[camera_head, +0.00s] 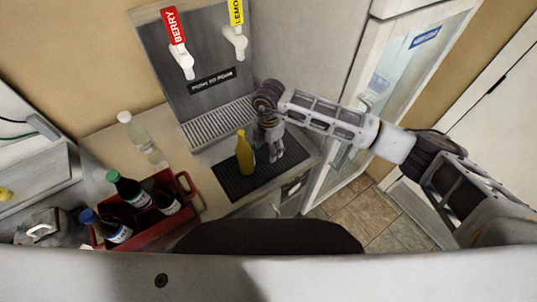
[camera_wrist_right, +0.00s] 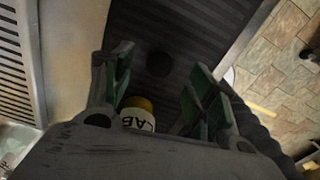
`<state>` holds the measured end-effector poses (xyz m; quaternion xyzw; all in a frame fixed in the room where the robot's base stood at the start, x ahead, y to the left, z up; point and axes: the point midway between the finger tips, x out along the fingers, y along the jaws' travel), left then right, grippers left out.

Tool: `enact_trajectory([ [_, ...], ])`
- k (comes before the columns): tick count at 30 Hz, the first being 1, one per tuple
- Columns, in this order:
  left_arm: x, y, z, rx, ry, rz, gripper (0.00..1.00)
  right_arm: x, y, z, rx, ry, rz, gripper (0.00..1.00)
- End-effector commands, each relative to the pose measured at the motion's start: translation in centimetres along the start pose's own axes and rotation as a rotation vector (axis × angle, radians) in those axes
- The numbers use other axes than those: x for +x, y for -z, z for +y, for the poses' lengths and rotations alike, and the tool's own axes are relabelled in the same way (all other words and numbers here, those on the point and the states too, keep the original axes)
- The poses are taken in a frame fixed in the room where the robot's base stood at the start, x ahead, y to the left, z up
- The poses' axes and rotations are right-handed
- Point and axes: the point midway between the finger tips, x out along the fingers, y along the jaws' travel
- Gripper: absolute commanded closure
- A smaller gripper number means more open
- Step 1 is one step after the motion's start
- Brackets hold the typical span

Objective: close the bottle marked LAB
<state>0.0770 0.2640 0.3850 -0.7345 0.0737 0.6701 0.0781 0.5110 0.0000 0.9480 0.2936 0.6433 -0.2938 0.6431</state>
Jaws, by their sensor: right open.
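A yellow-orange bottle (camera_head: 245,157) stands on a dark ribbed mat (camera_head: 236,186) at the counter's front. In the right wrist view, a white label (camera_wrist_right: 138,121) reading LAB shows below a yellow part (camera_wrist_right: 138,103), partly hidden by my gripper's body. My right gripper (camera_head: 275,154) points down just right of the yellow bottle. In the wrist view its two fingers (camera_wrist_right: 160,82) are apart with nothing gripped between them. A dark round spot (camera_wrist_right: 158,64) shows on the mat beyond; I cannot tell whether it is a cap or a shadow. My left gripper is not in view.
A red crate (camera_head: 193,194) with several dark bottles stands to the left. A clear bottle (camera_head: 143,139) stands behind it. A dispenser with BERRY (camera_head: 174,27) and LEMON (camera_head: 236,12) taps rises behind, above a slotted drip tray (camera_head: 213,126). A glass-doored cabinet (camera_head: 409,60) stands right.

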Motion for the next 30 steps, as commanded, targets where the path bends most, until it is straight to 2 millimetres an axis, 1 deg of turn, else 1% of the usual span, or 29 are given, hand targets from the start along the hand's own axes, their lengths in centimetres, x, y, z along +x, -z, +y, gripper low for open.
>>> enact_trajectory([
  [3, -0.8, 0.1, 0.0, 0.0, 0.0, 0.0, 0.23, 1.0, 0.2, 0.0, -0.001, 0.002, 0.001, 0.42],
  [6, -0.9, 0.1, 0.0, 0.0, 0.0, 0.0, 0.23, 2.2, 0.2, 0.0, -0.001, 0.001, 0.001, 0.42],
  [10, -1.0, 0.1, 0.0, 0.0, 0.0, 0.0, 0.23, 3.0, 0.2, 0.1, -0.002, 0.0, 0.001, 0.42],
  [25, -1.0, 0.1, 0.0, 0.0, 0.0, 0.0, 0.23, 3.2, 0.1, 0.1, -0.001, 0.0, 0.0, 0.42],
  [30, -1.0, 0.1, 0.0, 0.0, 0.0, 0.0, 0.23, 3.2, 0.1, 0.1, -0.001, 0.0, 0.0, 0.64],
])
